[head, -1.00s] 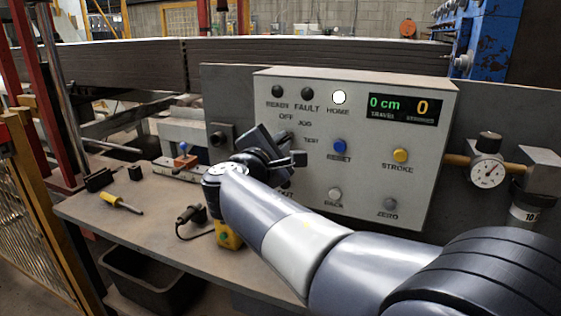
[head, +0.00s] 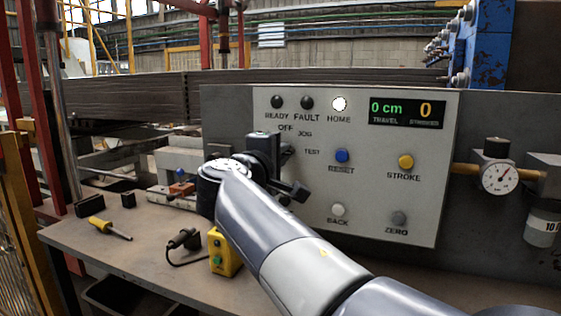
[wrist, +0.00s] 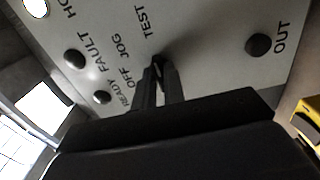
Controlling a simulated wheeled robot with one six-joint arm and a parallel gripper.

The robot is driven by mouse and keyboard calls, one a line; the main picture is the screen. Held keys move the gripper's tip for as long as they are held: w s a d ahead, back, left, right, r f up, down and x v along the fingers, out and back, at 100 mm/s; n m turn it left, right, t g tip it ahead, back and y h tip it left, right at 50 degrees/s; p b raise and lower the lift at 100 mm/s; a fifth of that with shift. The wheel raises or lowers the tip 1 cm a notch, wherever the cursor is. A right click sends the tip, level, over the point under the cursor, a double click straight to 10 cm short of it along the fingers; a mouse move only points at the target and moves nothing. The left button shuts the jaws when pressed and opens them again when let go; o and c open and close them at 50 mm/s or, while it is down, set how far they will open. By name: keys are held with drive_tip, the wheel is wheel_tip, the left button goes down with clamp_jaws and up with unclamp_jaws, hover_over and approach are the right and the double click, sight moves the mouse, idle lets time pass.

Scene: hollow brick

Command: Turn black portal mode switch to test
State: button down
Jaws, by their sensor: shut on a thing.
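The black portal mode switch (wrist: 158,62) is on the grey control panel (head: 370,165), below the OFF, JOG and TEST labels. Only a small dark part of it shows in the wrist view, between my fingertips; its pointer is hidden, so I cannot tell which label it faces. My gripper (wrist: 157,80) is shut on the switch, with its fingers against the panel face. In the head view my gripper (head: 286,152) and wrist cover the switch. The TEST label (head: 312,152) shows just right of my gripper.
The panel also bears a blue RESET button (head: 342,155), a yellow STROKE button (head: 405,161), a BACK button (head: 338,210) and a black OUT button (wrist: 258,45). A yellow pendant box (head: 222,252) and a screwdriver (head: 108,228) lie on the bench (head: 150,255). A gauge (head: 499,177) is at right.

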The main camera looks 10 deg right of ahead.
idle(0.4)
drive_tip(key=c, duration=1.5)
unclamp_jaws()
drive_tip(key=v, duration=1.1)
drive_tip(key=shift+p, duration=0.4)
drive_tip(key=shift+w+d, duration=0.1)
drive_tip(key=x, duration=1)
drive_tip(key=shift+w+d+b, duration=0.2)
drive_tip(key=shift+w+b, duration=0.1)
